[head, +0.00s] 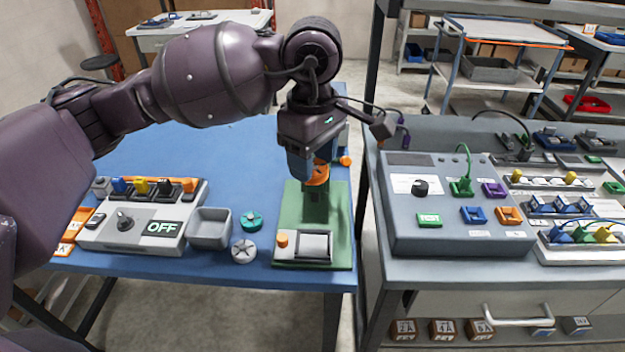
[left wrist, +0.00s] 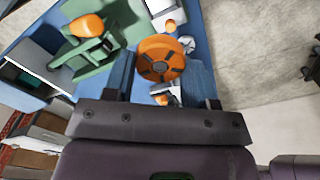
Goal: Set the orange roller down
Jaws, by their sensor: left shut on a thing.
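My left gripper (head: 316,180) is shut on the orange roller (head: 319,174). It holds the roller over the blue table, above the green dispenser base (head: 341,205) in the head view. In the left wrist view, the roller (left wrist: 160,58) shows as a round orange disc with dark slots between the two fingers of the left gripper (left wrist: 160,75). The green stand (left wrist: 92,54) is up and left of it there, with an orange rounded part (left wrist: 86,27) on it. The gap between roller and stand is hard to judge. My right gripper is not in view.
The blue table (head: 220,160) also holds a grey bin (head: 209,229), a teal knob (head: 251,220), a grey wheel (head: 243,251) and a switch box marked OFF (head: 140,235). A grey bench with a control panel (head: 450,235) stands to the right. Blue tabletop left of the gripper is clear.

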